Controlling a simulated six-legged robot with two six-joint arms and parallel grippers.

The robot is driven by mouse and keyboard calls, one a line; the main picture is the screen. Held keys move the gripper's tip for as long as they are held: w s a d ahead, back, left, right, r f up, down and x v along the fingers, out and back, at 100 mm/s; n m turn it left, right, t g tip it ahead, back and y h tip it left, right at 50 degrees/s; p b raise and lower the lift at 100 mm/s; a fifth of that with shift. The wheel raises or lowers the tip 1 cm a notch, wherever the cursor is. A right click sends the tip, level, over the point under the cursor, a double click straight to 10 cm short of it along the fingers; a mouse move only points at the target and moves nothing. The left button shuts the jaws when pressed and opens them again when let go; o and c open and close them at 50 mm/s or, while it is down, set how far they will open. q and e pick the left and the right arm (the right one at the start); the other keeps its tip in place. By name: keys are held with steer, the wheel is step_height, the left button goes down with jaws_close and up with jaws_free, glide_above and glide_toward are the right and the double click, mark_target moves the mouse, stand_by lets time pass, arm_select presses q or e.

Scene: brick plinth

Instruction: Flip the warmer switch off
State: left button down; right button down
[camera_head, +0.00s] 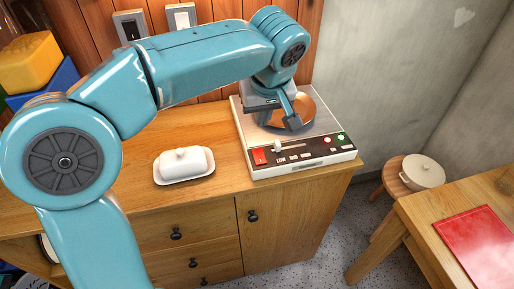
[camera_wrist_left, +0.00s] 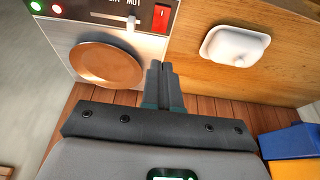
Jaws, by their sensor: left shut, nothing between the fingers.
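The warmer (camera_head: 335,156) is a pale metal box on the wooden cabinet, with a black front panel. Its red switch (camera_head: 260,157) is at the panel's left end; it also shows at the top of the left wrist view (camera_wrist_left: 161,18). I cannot tell clearly which way the switch is tilted. A round copper plate (camera_wrist_left: 106,63) lies on the warmer's top, partly hidden by my arm in the head view. My left gripper (camera_head: 293,123) is shut and empty above the warmer, apart from the switch. Its closed fingers also show in the left wrist view (camera_wrist_left: 157,66). My right gripper is out of view.
A white slider knob (camera_head: 278,145) and green and red lights sit on the panel. A white covered butter dish (camera_head: 184,165) stands left of the warmer. Yellow (camera_head: 28,62) and blue blocks are at the far left. A stool with a white pot (camera_head: 423,172) stands right.

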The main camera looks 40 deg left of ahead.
mark_target(257, 152)
arm_select(q)
steer(key=shift+f, duration=0.1)
steer(key=x, duration=0.9)
steer(key=b+x, duration=0.1)
steer(key=x, duration=0.3)
steer(key=shift+s+d+f, duration=0.15)
steer(key=shift+d+f, duration=0.05)
steer(key=shift+f, duration=0.3)
